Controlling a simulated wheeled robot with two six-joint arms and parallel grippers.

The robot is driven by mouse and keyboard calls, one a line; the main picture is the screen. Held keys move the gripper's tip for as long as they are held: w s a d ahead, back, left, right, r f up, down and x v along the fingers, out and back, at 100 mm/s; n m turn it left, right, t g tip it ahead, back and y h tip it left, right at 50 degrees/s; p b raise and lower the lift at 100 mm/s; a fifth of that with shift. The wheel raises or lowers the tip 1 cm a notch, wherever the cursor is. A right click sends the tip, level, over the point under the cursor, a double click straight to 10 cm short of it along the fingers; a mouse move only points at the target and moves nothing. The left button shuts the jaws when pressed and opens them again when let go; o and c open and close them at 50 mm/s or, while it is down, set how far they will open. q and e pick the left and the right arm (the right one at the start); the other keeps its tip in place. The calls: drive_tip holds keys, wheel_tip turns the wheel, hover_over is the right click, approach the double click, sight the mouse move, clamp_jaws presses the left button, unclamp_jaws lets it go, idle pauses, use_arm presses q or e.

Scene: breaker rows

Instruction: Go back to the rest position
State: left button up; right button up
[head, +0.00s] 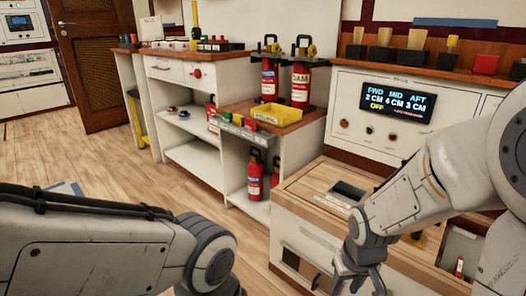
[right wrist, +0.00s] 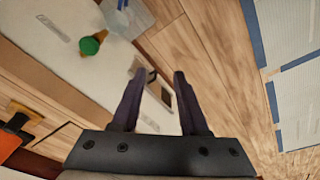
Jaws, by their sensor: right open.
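My right gripper (head: 360,272) hangs low at the lower right of the head view, in front of the wooden-topped cabinet (head: 300,190). In the right wrist view its two dark fingers (right wrist: 158,92) stand apart with nothing between them. Part of a pale cabinet face with a small dark opening lies beyond the fingers. My left arm crosses the lower left of the head view. Its gripper is out of the frame.
A panel with a lit display (head: 396,103) stands behind my right arm. A green knob (right wrist: 92,44) shows in the right wrist view. The wooden floor (head: 90,165) at left is mostly clear.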

drive_tip(key=s+a+r+n+g+y+p, duration=0.1)
drive_tip(key=s+a+r+n+p, duration=0.2)
drive_tip(key=s+a+r+p, duration=0.55)
drive_tip(key=s+a+r+n+g+p, duration=0.1)
drive_tip(key=s+a+r+n+p, duration=0.35)
drive_tip(key=r, duration=0.65)
wheel_tip(320, 180, up, 37)
drive_tip(key=s+m+p, duration=0.1)
drive_tip(key=p, duration=3.5)
drive_tip(key=shift+s+p, duration=0.15)
drive_tip(key=shift+p, duration=0.2)
drive_tip(key=shift+m, duration=0.25)
